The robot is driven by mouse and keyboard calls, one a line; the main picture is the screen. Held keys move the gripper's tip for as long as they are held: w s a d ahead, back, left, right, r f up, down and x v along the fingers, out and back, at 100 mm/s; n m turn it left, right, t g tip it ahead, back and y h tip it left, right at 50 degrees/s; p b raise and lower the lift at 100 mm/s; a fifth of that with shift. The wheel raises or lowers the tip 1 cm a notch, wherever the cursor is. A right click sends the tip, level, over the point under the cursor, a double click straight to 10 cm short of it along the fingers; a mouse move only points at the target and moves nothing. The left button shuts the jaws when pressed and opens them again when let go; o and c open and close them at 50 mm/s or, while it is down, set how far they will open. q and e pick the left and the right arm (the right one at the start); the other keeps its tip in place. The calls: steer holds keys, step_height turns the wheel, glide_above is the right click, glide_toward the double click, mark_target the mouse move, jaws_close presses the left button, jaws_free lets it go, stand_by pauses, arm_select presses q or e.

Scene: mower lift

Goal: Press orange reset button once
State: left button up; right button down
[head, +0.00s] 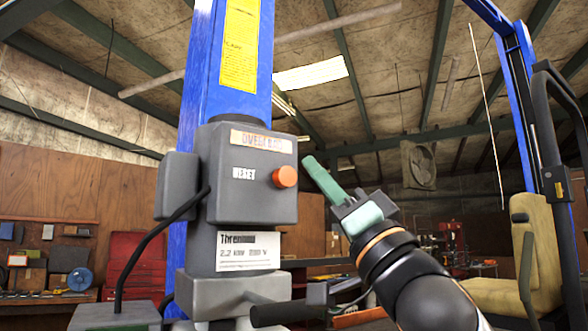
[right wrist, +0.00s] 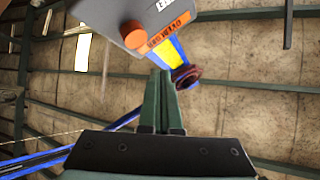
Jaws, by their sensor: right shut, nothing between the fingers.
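The orange reset button (head: 285,176) sticks out from the right part of the front of a grey control box (head: 228,213), beside a "RESET" label (head: 244,173). The button also shows in the right wrist view (right wrist: 134,35), near the top and left of the fingertips. My right gripper (head: 309,163) is shut and empty, its green fingers pointing up and left. In the head view its tips appear just right of the button, with a small gap between. In the right wrist view the shut fingers (right wrist: 160,75) stand side by side below the box. My left gripper is not in view.
The box is mounted on a blue lift post (head: 201,90) with a yellow sign. A black cable (head: 150,245) runs down its left side. A tan mower seat (head: 510,275) with a dark frame stands at right. A workbench and red cabinet (head: 125,260) are behind.

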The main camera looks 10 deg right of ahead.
steer(key=shift+w+a, duration=0.2)
steer(key=shift+w, duration=0.3)
steer(key=shift+w+a, duration=0.15)
steer(key=shift+w, duration=0.3)
stand_by(1.4)
steer(key=shift+w+a, duration=0.15)
steer(key=shift+w, duration=0.25)
steer(key=shift+w+a+p, duration=0.2)
steer(key=shift+w+p, duration=0.2)
steer(key=shift+w, duration=0.2)
stand_by(0.7)
steer(key=shift+s, duration=0.1)
steer(key=shift+s+d, duration=0.35)
steer(key=shift+s, duration=0.5)
steer(key=shift+b, duration=0.3)
steer(key=shift+s+d+b, duration=0.2)
steer(key=shift+s+d, duration=0.1)
steer(key=shift+s, duration=0.5)
steer(key=shift+s+d+b, duration=0.15)
steer(key=shift+s+d, duration=0.1)
steer(key=shift+s, duration=0.55)
steer(key=shift+s+d+b, duration=0.2)
steer(key=shift+s+d, duration=0.1)
steer(key=shift+s, duration=0.5)
